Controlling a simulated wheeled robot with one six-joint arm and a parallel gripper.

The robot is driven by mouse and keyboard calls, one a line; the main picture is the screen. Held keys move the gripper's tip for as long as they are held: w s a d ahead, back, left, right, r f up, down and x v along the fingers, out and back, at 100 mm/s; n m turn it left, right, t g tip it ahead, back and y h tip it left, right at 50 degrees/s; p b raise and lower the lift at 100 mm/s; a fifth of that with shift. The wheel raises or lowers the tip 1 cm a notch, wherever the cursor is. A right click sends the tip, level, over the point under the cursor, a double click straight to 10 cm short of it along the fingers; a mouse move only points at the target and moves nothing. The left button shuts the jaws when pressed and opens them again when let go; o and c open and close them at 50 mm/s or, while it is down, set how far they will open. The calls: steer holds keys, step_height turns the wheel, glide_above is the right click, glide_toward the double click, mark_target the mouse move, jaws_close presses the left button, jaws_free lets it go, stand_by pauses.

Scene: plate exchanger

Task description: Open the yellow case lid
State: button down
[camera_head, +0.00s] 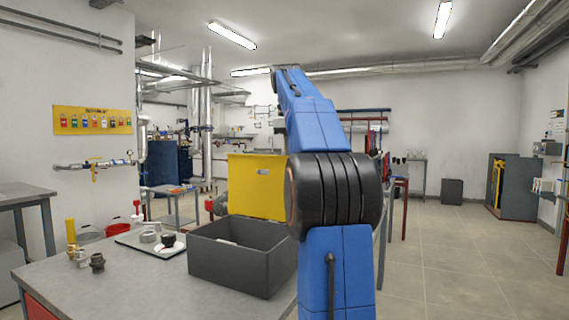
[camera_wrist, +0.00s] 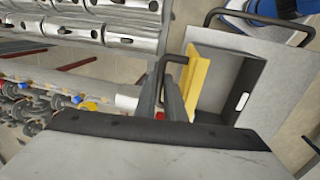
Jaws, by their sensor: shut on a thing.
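The case is a dark grey box (camera_head: 238,262) on the grey bench in the head view. Its yellow lid (camera_head: 255,190) stands up roughly vertical at the back edge, with a pale cutout near its top. In the wrist view the lid (camera_wrist: 196,80) is seen nearly edge-on beside the open grey case (camera_wrist: 238,95). My gripper (camera_wrist: 164,82) is at the lid's left side, shut on the lid or a dark handle on it; the exact contact is unclear. In the head view my arm hides the gripper.
On the bench (camera_head: 120,285), a tray (camera_head: 135,240) with small parts, brass and dark fittings (camera_head: 97,262) and a yellow cylinder (camera_head: 71,232) lie left of the case. The floor at right is clear.

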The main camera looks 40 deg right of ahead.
steer(key=w+d+f+y, duration=0.1)
steer(key=w+d+f, duration=0.1)
steer(key=d, duration=0.4)
steer(key=shift+f, duration=0.35)
steer(key=shift+w+d+f, duration=0.1)
steer(key=c, duration=1.8)
jaws_free()
steer(key=shift+d, duration=0.1)
steer(key=shift+c, duration=0.2)
steer(key=shift+o, duration=0.2)
steer(key=shift+d+f, duration=0.1)
steer(key=shift+o, duration=0.2)
